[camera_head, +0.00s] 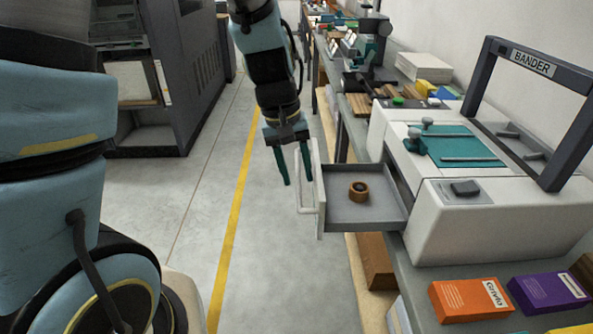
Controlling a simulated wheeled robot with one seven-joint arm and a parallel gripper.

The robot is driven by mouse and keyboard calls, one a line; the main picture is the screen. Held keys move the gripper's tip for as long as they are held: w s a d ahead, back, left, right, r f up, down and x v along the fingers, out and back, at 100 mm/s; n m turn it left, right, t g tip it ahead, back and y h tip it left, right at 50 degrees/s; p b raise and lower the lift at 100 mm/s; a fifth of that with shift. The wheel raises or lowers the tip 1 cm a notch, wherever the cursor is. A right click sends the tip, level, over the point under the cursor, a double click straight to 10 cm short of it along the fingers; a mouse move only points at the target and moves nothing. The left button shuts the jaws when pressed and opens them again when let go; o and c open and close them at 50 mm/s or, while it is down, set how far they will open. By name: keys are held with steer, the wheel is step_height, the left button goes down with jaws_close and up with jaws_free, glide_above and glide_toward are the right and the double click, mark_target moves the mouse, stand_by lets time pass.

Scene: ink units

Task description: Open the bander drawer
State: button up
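The bander (476,204) is a white and grey machine with a dark arch labelled BANDER, on the bench at the right. Its drawer (372,211) sticks out from its left side toward the aisle, with the inside showing. A small brown ring-shaped roll (359,191) lies in the drawer. The drawer's pale handle (307,210) is on its left-hand front panel. My gripper (296,180) points down beside the drawer front, close to the handle. Its two teal fingers are apart with nothing seen between them. I cannot tell whether a finger touches the handle.
An orange box (470,299) and a purple box (548,291) lie on the bench at the front right. Tools and paper stacks line the bench behind the bander. A large dark machine (170,75) stands across the aisle. The floor around the yellow line (233,215) is clear.

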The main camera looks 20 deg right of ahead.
steer(key=shift+r, duration=0.1)
step_height(320, 180, up, 10)
steer(key=a, duration=0.2)
steer(key=shift+w+r+b, duration=0.2)
steer(key=shift+w+b, duration=0.15)
steer(key=shift+b, duration=0.1)
steer(key=w+a+f+n, duration=0.1)
steer(key=a+f, duration=0.1)
steer(key=a, duration=0.6)
steer(key=w+a+f+n+t+y, duration=0.1)
steer(key=w+a+f, duration=0.1)
steer(key=a, duration=0.6)
steer(key=w+a+f+n+t, duration=0.1)
steer(key=a+f, duration=0.2)
steer(key=a, duration=0.5)
steer(key=shift+w+a+f+y, duration=0.3)
steer(key=shift+w+a+y, duration=0.05)
steer(key=shift+a+y, duration=0.05)
